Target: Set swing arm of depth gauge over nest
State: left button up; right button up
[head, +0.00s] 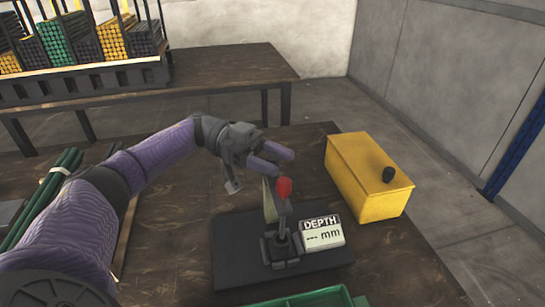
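The depth gauge (278,250) stands on a dark flat base plate (232,262) on the wooden table. It has a grey mount, an upright arm and a red knob (284,187) at the top. Its display (323,234) reads "DEPTH --- mm". The swing arm looks raised, but its exact shape is partly hidden by my gripper. I cannot make out the nest clearly. My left gripper (277,162) is just above and behind the red knob, with its two fingers apart and nothing between them. It looks clear of the knob. My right gripper is out of view.
A yellow box (363,180) with a black knob stands right of the gauge. A green tray (305,298) lies at the front edge of view. Dark green rods (45,200) lie at left. A rack of colored rods (90,82) stands on the back table (225,68).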

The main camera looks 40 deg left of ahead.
pick_arm(q)
jog(key=shift+o, duration=0.7)
jog(key=shift+a, duration=0.4)
jog(key=a, duration=0.1)
jog(key=a+b, duration=0.1)
jog(key=a, duration=0.2)
jog(key=shift+s+a+f+b, duration=0.2)
jog(key=shift+s+a+b, duration=0.05)
jog(key=shift+s+b, duration=0.05)
jog(key=a+b, duration=0.2)
jog(key=shift+s+a+r+b, duration=0.1)
jog(key=shift+s+r+b, duration=0.1)
jog(key=shift+b, duration=0.2)
